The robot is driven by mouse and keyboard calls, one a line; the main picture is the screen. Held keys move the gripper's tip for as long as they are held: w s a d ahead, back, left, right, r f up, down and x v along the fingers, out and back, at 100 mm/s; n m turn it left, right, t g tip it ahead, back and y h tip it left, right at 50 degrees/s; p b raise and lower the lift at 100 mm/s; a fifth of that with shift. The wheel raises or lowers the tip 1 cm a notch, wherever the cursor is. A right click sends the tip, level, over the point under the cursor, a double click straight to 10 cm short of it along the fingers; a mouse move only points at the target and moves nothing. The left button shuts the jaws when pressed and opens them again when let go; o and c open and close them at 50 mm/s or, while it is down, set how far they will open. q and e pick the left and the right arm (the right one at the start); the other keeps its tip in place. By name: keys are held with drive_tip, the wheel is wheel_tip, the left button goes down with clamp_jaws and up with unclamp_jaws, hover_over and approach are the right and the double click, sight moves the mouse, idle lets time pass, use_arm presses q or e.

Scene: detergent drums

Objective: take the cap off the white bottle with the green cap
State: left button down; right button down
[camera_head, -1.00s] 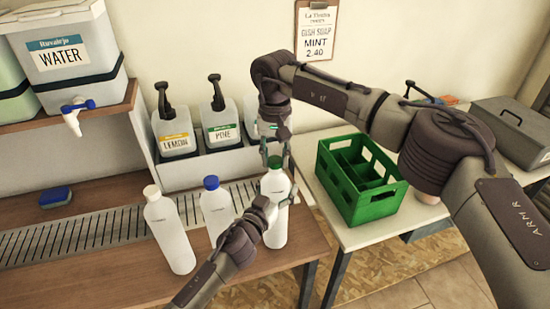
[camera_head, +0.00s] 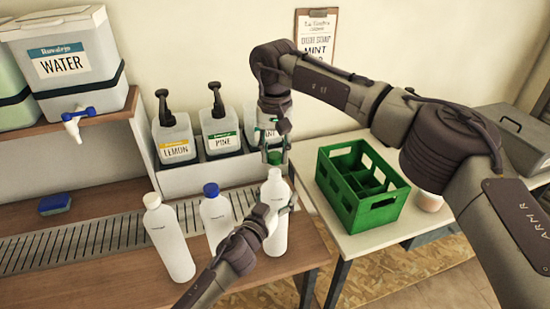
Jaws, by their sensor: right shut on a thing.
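The white bottle (camera_head: 276,240) stands on the counter, third in a row, and its white neck shows bare. My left gripper (camera_head: 279,208) is shut around its upper body, with the arm coming from below. The green cap (camera_head: 275,157) is between the fingers of my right gripper (camera_head: 274,153), just above the neck and apart from it. My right gripper is shut on the cap and points down from above.
A bottle with a blue cap (camera_head: 216,216) and one with a white cap (camera_head: 168,238) stand to the left. Pump bottles (camera_head: 220,132) stand behind. A green crate (camera_head: 372,213) sits on the right table.

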wheel_tip(320, 180, up, 2)
use_arm(q)
unclamp_jaws()
idle(0.3)
